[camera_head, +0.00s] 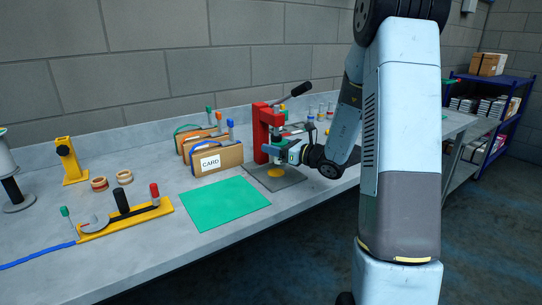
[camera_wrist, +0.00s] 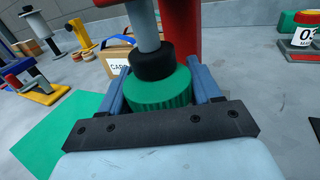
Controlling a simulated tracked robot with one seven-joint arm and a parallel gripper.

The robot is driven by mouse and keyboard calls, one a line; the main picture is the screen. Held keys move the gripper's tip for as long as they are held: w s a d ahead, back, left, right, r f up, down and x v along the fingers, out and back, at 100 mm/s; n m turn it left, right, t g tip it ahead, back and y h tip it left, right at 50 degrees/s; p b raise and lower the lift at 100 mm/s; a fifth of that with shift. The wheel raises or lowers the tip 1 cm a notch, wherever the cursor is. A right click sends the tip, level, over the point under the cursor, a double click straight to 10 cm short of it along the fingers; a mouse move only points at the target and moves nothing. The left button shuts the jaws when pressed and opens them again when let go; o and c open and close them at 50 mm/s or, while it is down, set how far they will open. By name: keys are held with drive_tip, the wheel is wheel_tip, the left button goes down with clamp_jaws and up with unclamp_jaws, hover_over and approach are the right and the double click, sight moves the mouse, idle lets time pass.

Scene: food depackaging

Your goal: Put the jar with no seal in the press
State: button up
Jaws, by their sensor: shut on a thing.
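My gripper (camera_head: 287,150) is at the red press (camera_head: 262,128) on the bench. In the wrist view its two blue fingers are closed on a jar with a ribbed green lid (camera_wrist: 160,95). The press's grey ram with its black end (camera_wrist: 152,63) stands just beyond and over the lid. I cannot tell whether it touches. In the head view the jar is mostly hidden by my gripper. The jar's seal does not show.
A green mat (camera_head: 224,203) lies left of the press. Cardboard carriers, one marked CARD (camera_head: 216,160), stand behind it. Several small jars (camera_head: 322,110) stand beyond the press. A yellow tool holder (camera_head: 125,219) is at the front left.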

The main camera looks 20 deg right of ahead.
drive_tip(key=shift+w+a+f, duration=0.15)
drive_tip(key=shift+f, duration=0.45)
drive_tip(key=shift+w+a+f, duration=0.1)
drive_tip(key=shift+a+f, duration=0.05)
drive_tip(key=shift+f, duration=0.4)
drive_tip(key=shift+w+a+f, duration=0.15)
drive_tip(key=shift+f, duration=0.45)
drive_tip(key=shift+f, duration=0.1)
drive_tip(key=o, duration=1.1)
